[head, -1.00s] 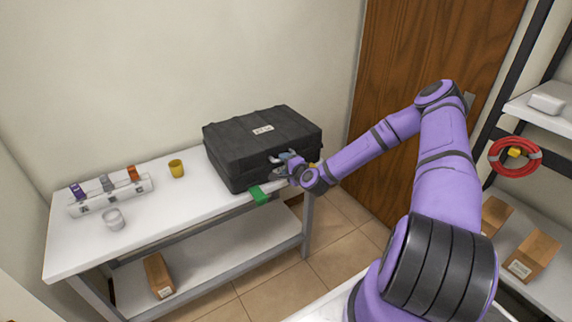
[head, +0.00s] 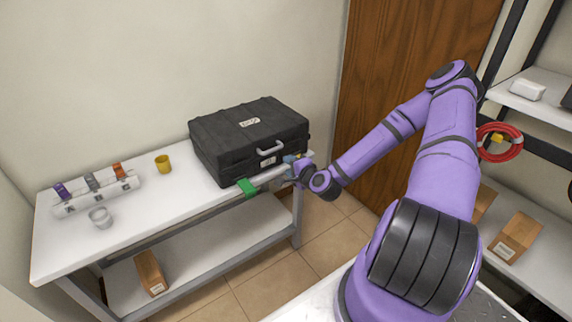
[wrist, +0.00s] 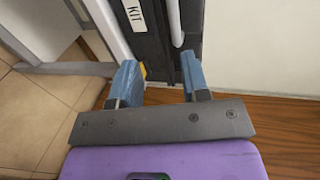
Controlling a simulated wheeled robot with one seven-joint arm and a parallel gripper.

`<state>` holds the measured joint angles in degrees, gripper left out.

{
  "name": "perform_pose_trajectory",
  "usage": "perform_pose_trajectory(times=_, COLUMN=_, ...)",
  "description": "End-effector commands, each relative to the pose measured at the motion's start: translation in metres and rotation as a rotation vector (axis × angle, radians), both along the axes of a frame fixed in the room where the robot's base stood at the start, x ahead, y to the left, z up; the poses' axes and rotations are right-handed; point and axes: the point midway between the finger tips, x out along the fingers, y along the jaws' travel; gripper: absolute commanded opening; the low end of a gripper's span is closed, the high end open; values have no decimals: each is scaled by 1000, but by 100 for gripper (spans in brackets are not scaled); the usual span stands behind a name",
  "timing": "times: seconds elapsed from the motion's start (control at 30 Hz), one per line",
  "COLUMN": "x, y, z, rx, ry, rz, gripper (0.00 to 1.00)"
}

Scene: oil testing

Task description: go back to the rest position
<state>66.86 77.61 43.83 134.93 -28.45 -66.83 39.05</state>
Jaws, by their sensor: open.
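My gripper (head: 292,163) is at the front right corner of the table, just right of the black case's handle. In the wrist view my gripper (wrist: 162,82) shows two blue fingers apart with nothing held between them. The black case (head: 230,132) stands closed on the white table (head: 95,237), and its grey handle (head: 270,148) faces the front. In the wrist view the case (wrist: 150,50) and its pale handle (wrist: 175,22) lie beyond the fingers. I cannot tell whether a finger still touches the case.
A green block (head: 246,187) sits at the table's front edge. A yellow cup (head: 163,162), a white cup (head: 101,217) and a rack (head: 70,208) with several coloured items stand left. Shelves with a red coil (head: 499,142) and boxes (head: 515,238) are right. A wooden door (head: 400,60) stands behind my arm.

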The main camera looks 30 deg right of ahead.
Motion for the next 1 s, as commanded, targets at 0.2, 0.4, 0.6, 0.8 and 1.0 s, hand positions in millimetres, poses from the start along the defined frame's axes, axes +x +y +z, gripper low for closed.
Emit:
perform_pose_trajectory(times=0.2, x=-1, y=0, z=1, rx=0, ry=-1, rz=0, gripper=42)
perform_pose_trajectory(times=0.4, x=-1, y=0, z=1, rx=0, ry=-1, rz=0, gripper=42)
perform_pose_trajectory(times=0.6, x=0, y=1, z=1, rx=-11, ry=5, rz=11, gripper=42)
perform_pose_trajectory(times=0.8, x=1, y=11, z=9, rx=-126, ry=73, rz=127, gripper=42)
perform_pose_trajectory(times=1.0, x=-1, y=23, z=22, rx=-311, ry=192, rz=296, gripper=42)
